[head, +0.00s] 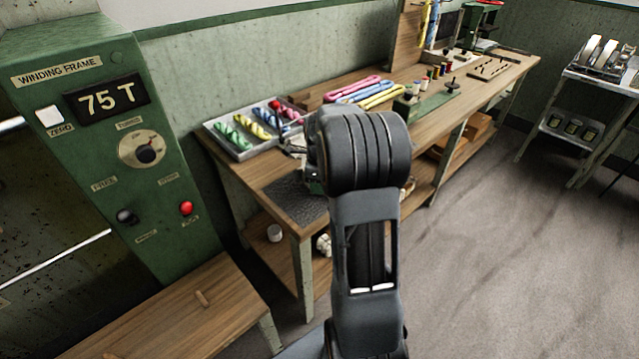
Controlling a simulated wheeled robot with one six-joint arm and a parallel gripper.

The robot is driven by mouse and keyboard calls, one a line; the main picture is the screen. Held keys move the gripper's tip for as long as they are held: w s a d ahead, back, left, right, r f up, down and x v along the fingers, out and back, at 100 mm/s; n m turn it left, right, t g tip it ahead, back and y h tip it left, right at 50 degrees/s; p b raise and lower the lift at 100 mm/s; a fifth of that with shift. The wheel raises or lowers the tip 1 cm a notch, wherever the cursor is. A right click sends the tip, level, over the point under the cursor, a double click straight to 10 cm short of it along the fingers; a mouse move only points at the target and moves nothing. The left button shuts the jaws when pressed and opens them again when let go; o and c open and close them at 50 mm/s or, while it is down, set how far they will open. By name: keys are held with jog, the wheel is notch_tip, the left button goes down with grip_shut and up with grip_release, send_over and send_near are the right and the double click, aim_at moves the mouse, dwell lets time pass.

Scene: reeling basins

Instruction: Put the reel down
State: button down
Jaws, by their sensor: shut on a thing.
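My arm (366,250) rises through the middle of the head view, and its thick dark wrist and elbow links cover part of the workbench. My gripper's fingers are hidden behind these links, so I cannot see what is between them. No reel shows clearly near the arm. The wooden workbench (420,118) runs from the front left to the back right. A dark grey mat (296,200) lies on its near end, bare where it shows. Some metal and green parts show beside the wrist, too covered to name.
A tray (243,155) of coloured skeins sits at the bench's left, with pink, blue and yellow hanks (380,95) behind. The green winding frame cabinet (110,150) reads 75 T. A low wooden bench (170,315) stands front left. A rack (602,84) stands right; the floor between is clear.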

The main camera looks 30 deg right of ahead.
jog(key=c, duration=0.8)
grip_release()
notch_tip(320, 180, up, 11)
jog(key=shift+r+p, duration=0.15)
jog(key=shift+p, duration=0.35)
jog(key=s+a+f+n+t, duration=0.1)
jog(key=s+a+n, duration=0.4)
jog(key=n, duration=0.4)
jog(key=s+a+f+n+t, duration=0.1)
jog(key=s+a+n, duration=0.4)
jog(key=a+n, duration=0.3)
jog(key=s+a+f+n+t, duration=0.1)
jog(key=s+a+n, duration=0.4)
jog(key=n, duration=0.6)
jog(key=shift+s+a+f, duration=0.1)
jog(key=shift+s+a, duration=0.3)
jog(key=shift+a, duration=0.3)
